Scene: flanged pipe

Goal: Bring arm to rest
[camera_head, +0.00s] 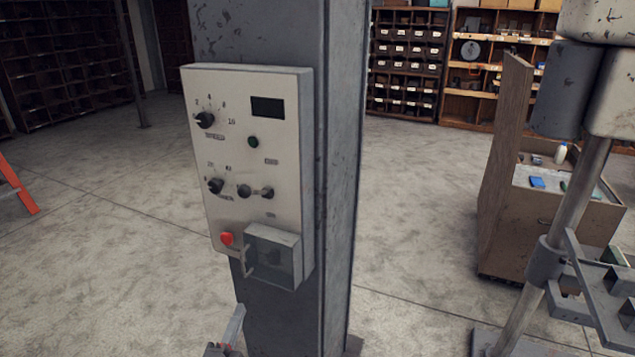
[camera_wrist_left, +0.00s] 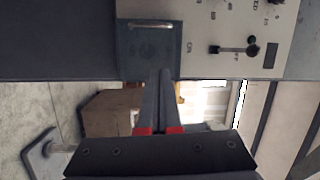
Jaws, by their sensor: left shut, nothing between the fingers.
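My left gripper (camera_head: 238,312) shows at the bottom of the head view, just below the control panel (camera_head: 235,160) on the grey column (camera_head: 342,200). In the left wrist view its two fingers (camera_wrist_left: 159,74) lie together with nothing between them. Their tips overlap the edge of the small grey box (camera_wrist_left: 140,50) with a handle. I cannot tell whether they touch it. In the head view this box (camera_head: 277,258) sits at the panel's lower right, beside a red button (camera_head: 226,238). My right gripper is not in view.
A machine with a round post (camera_head: 580,190) and a slotted table (camera_head: 600,300) stands at the right. Behind it is a wooden cabinet (camera_head: 500,180) with small items on top. Shelves (camera_head: 408,60) line the back. An orange object (camera_head: 18,185) is at far left. Open floor (camera_head: 110,230) lies between.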

